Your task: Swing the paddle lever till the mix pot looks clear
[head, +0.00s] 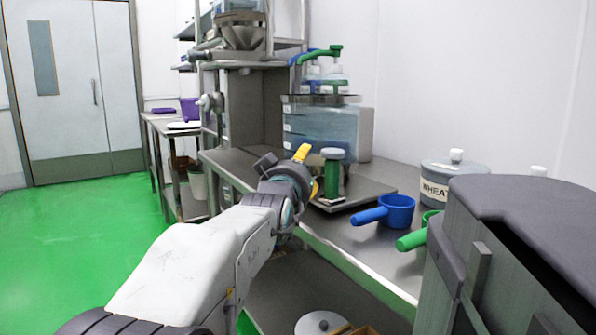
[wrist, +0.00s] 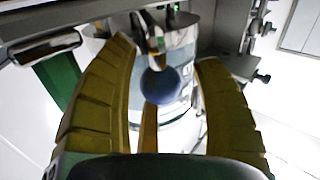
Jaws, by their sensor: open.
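My gripper (head: 309,172) is above the steel bench, its yellow fingers apart. In the wrist view, a round blue-grey knob (wrist: 160,85) shows between the open fingers (wrist: 165,80); I cannot tell whether it touches them or is the paddle lever's end. A pale, clear-walled vessel (wrist: 178,110) stands behind the knob, perhaps the mix pot. In the head view, a green cylinder with a grey-blue cap (head: 333,175) stands just right of my gripper. A large clear tank with bluish contents (head: 322,128) is behind it. Which vessel is the mix pot is unclear.
A blue scoop (head: 398,210) and a green-handled scoop (head: 412,240) lie on the bench, right of my gripper. A pot marked WHEAT (head: 436,188) stands beyond them. A dark grey bin-like body (head: 500,250) blocks the right foreground. Green floor (head: 90,240) is clear at left.

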